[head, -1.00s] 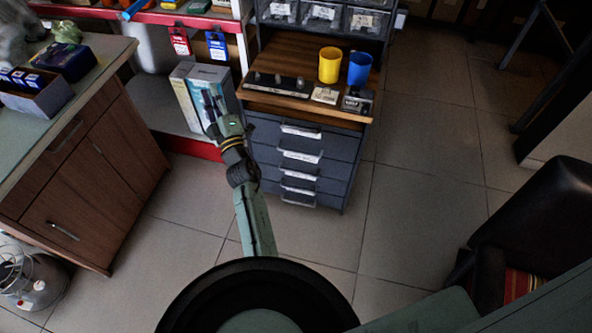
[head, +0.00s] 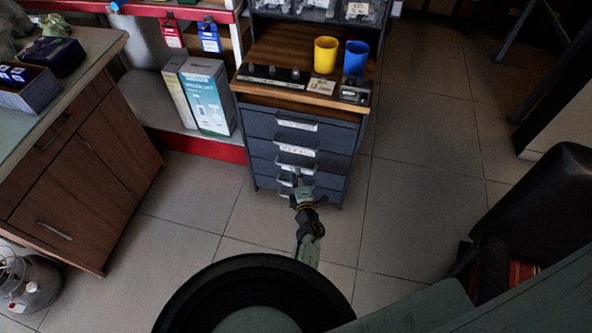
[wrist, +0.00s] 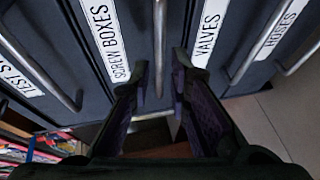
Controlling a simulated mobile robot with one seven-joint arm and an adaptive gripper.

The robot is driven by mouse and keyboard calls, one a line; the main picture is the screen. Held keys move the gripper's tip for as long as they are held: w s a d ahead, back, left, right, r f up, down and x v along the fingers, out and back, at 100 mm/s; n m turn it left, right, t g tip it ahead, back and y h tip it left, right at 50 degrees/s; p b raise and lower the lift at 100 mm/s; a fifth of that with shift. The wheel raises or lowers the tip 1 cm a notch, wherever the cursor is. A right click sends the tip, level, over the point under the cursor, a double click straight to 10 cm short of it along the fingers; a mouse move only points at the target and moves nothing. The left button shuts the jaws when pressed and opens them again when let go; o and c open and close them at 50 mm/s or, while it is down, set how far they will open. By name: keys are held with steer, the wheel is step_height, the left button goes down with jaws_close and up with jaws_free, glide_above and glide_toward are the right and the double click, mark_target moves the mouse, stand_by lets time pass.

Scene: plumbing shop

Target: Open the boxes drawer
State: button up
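The boxes drawer (wrist: 85,70), labelled "SCREW BOXES", is in the dark grey drawer cabinet (head: 262,124). It appears shut. Its bar handle (wrist: 160,35) runs up the middle of the wrist view. My gripper (wrist: 160,72) is open and empty, with one finger to each side of that handle in the picture; I cannot tell whether the handle is in reach between the fingertips. In the head view my gripper (head: 299,181) is in front of the lower part of the cabinet and hides part of its front.
The "VALVES" label (wrist: 210,30) and "HOSES" label (wrist: 282,28) mark neighbouring drawers. A yellow cup (head: 325,55) and blue cup (head: 356,58) stand on the cabinet top. A wooden counter (head: 88,150) is at left, a black chair (head: 530,205) at right. Floor right of the cabinet is clear.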

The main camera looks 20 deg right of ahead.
steer(key=b+x, duration=0.1)
steer(key=x, duration=0.4)
steer(key=shift+b, duration=0.4)
jaws_close()
